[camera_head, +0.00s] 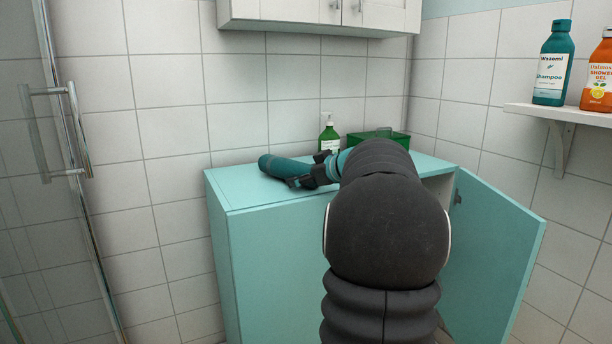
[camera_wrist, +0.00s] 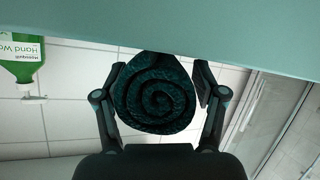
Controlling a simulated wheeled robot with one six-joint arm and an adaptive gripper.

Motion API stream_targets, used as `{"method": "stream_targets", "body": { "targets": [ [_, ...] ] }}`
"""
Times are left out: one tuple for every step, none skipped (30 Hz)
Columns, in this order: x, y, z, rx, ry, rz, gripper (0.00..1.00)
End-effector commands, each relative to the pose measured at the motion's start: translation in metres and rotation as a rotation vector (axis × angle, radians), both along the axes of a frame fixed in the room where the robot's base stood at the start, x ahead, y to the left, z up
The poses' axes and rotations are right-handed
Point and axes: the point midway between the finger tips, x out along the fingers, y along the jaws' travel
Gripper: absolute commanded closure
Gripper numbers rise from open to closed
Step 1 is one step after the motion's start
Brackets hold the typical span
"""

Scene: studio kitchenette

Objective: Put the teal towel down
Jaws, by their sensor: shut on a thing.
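The teal towel (camera_head: 284,168) is rolled up and lies lengthwise over the left part of the teal cabinet's top (camera_head: 235,186). In the wrist view the towel (camera_wrist: 155,98) shows end-on as a dark spiral between the two fingers. My gripper (camera_head: 306,178) is shut on the towel, and it also shows in the wrist view (camera_wrist: 160,85). The towel is at or just above the cabinet top; I cannot tell whether it touches. My arm hides part of the cabinet top.
A green hand wash bottle (camera_head: 329,137) and a green crate (camera_head: 389,138) stand at the back of the cabinet top. The cabinet's right door (camera_head: 497,262) stands open. A wall shelf (camera_head: 560,115) holds shampoo and shower gel. A glass door is at left.

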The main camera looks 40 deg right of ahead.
Motion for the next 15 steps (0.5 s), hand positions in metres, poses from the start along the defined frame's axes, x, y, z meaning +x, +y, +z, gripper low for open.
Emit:
{"method": "stream_targets", "body": {
  "targets": [
    [-0.0001, -0.0001, -0.0011, 0.001, 0.0, 0.0, 0.67],
    [0.0, 0.0, -0.0019, 0.001, 0.0, 0.0, 0.67],
    [-0.0001, -0.0001, -0.0028, 0.001, 0.0, 0.0, 0.67],
    [0.0, -0.0001, -0.003, 0.0, 0.0, 0.0, 0.25],
    [0.0, 0.0, -0.0028, 0.0, 0.0, 0.0, 0.17],
    [0.0, 0.0, -0.0028, 0.0, 0.0, 0.0, 0.07],
    [0.0, 0.0, -0.0028, 0.0, 0.0, 0.0, 0.05],
    [0.0, 0.0, -0.0028, 0.0, 0.0, 0.0, 0.05],
    [0.0, 0.0, -0.0027, 0.0, 0.0, 0.0, 0.05],
    [0.0, 0.0, -0.0028, 0.0, 0.0, 0.0, 0.05],
    [0.0, 0.0, -0.0027, 0.0, 0.0, 0.0, 0.05],
    [0.0, 0.0, -0.0027, 0.0, 0.0, 0.0, 0.05],
    [0.0, 0.0, -0.0027, 0.0, 0.0, 0.0, 0.05],
    [0.0, 0.0001, -0.0027, 0.0, 0.0, 0.0, 0.05],
    [0.0, 0.0001, -0.0026, 0.0, 0.0, 0.0, 0.05]
  ]
}}
